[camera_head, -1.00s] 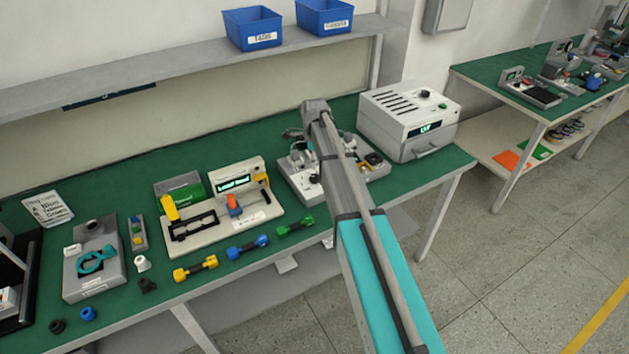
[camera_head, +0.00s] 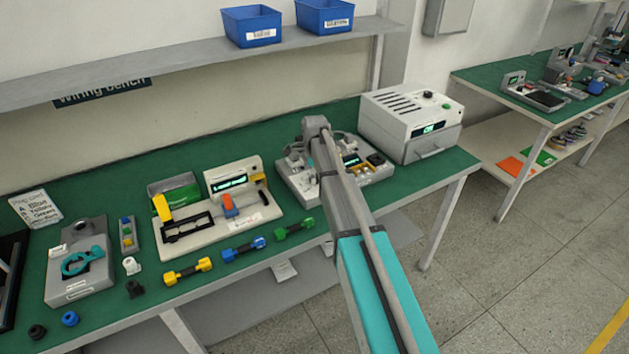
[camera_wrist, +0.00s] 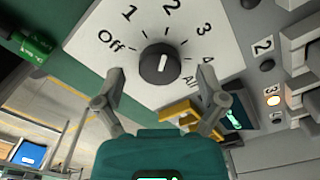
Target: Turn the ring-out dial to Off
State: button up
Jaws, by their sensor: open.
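In the wrist view the ring-out dial (camera_wrist: 160,63) is a round black knob on a white plate (camera_wrist: 225,60) marked Off, 1, 2, 3, 4 and All. Its white pointer line appears to face toward the 2. My gripper (camera_wrist: 163,84) is open, with one finger on each side below the knob and nothing between them. Whether a finger touches the plate is unclear. In the head view my arm reaches over a grey fixture (camera_head: 297,182) on the bench, and hides the dial and my gripper's fingers.
A green block (camera_wrist: 33,47) is at left. A white-grey box (camera_head: 410,120) stands right of the fixture on the green bench (camera_head: 130,160).

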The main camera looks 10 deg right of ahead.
jog(key=shift+f, duration=0.3)
jog(key=c, duration=1.2)
jog(key=shift+o, duration=0.2)
